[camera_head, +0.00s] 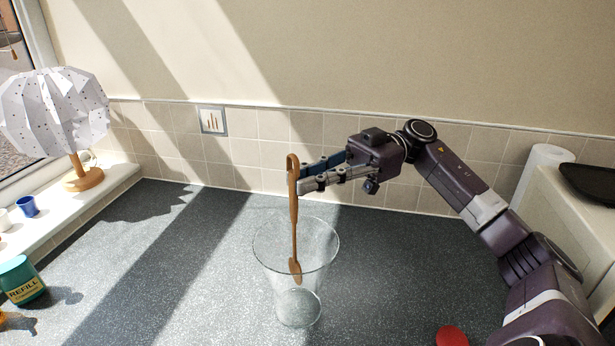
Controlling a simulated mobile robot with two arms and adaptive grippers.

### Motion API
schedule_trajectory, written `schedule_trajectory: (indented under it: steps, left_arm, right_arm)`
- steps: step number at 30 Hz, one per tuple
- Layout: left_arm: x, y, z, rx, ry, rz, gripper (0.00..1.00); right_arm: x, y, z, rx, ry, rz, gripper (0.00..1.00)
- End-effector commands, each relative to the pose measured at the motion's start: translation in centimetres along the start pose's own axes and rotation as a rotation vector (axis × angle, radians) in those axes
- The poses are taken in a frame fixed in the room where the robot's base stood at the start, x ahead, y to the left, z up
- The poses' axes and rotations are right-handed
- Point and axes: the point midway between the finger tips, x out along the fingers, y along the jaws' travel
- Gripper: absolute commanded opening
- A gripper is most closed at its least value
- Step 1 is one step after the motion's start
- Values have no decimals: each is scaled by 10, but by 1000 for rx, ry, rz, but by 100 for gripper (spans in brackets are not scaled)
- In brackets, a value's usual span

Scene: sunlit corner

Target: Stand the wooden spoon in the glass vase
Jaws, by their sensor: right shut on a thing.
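The wooden spoon (294,228) is brown and hangs nearly upright, its hooked end at the top and its small bowl at the bottom. My right gripper (302,184) is shut on its upper part, coming from the right. The clear glass vase (326,250) stands upright on the dark speckled counter below the gripper. The spoon's lower end overlaps the vase's mouth and upper body in the picture; I cannot tell for sure whether it is inside the vase or just behind or in front of it. My left gripper is not in view.
A jar labelled REFILL (22,283) stands at the left. A lamp (84,178) and a blue cup (27,206) sit on the windowsill. A red round thing (451,337) is at the front right, near my arm. The counter around the vase is clear.

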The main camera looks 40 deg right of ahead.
Motion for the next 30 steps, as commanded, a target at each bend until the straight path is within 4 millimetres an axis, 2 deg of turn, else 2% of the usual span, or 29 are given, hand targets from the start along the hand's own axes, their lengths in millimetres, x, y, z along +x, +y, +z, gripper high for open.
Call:
schedule_trajectory:
  steps: [1, 2, 7, 15, 19, 30]
  left_arm:
    - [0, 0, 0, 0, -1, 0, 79]
    - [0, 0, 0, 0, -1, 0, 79]
    - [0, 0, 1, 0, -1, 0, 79]
    - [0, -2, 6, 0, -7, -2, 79]
    - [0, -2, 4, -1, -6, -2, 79]
    - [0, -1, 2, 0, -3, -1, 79]
  right_arm:
    - [0, 0, 0, 0, 0, 0, 0]
    - [0, 0, 0, 0, 0, 0, 18]
    - [0, 0, 0, 0, 0, 0, 35]
    - [-1, 0, 0, 0, 0, 0, 35]
    - [-8, 0, 0, 0, -1, 1, 35]
    - [-72, 1, -2, -2, 1, 5, 35]
